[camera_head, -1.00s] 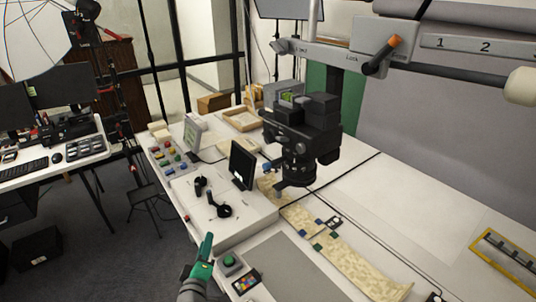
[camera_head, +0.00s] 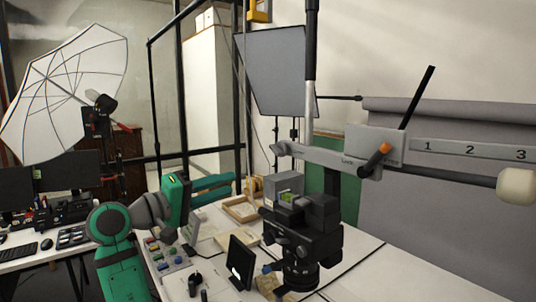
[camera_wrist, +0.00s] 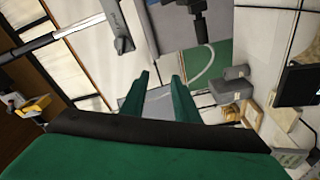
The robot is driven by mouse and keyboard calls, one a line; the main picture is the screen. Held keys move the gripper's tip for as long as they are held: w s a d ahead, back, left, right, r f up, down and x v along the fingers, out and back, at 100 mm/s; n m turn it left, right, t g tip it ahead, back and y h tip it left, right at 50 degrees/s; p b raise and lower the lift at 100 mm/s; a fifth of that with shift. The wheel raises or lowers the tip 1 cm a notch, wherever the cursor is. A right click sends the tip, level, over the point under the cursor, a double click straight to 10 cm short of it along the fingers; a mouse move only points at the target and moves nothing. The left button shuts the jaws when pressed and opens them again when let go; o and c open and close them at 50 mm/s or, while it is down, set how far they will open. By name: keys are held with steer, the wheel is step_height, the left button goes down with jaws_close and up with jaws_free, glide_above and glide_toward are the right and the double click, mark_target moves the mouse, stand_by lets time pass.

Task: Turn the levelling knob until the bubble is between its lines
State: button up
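A black camera (camera_head: 305,238) hangs lens-down from the grey copy-stand arm (camera_head: 322,166) in the head view. A small yellow-green block (camera_head: 288,198), perhaps the bubble level, sits on top of it. The bubble and its lines are too small to read. I cannot tell for certain which part is the levelling knob; a small blue knob (camera_head: 268,268) shows at the camera's lower left. My gripper (camera_head: 233,184) is raised left of the camera, apart from it. Its two green fingers are spread and empty in the wrist view (camera_wrist: 160,80).
An orange-tipped lever (camera_head: 375,159) and a pale knob (camera_head: 517,187) project from the stand. A black monitor (camera_head: 241,263) and a wooden tray (camera_head: 240,208) are on the white table. A grey panel (camera_head: 270,72) and a white umbrella (camera_head: 66,92) stand behind.

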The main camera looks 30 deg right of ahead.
steer(key=m+g, duration=0.2)
glide_toward(273, 150)
steer(key=a, duration=0.3)
steer(key=d, duration=0.3)
steer(key=w+d, duration=0.1)
steer(key=d, duration=0.7)
steer(key=shift+w+d+f, duration=0.1)
steer(key=shift+w, duration=0.1)
steer(key=shift+c, duration=0.3)
jaws_close()
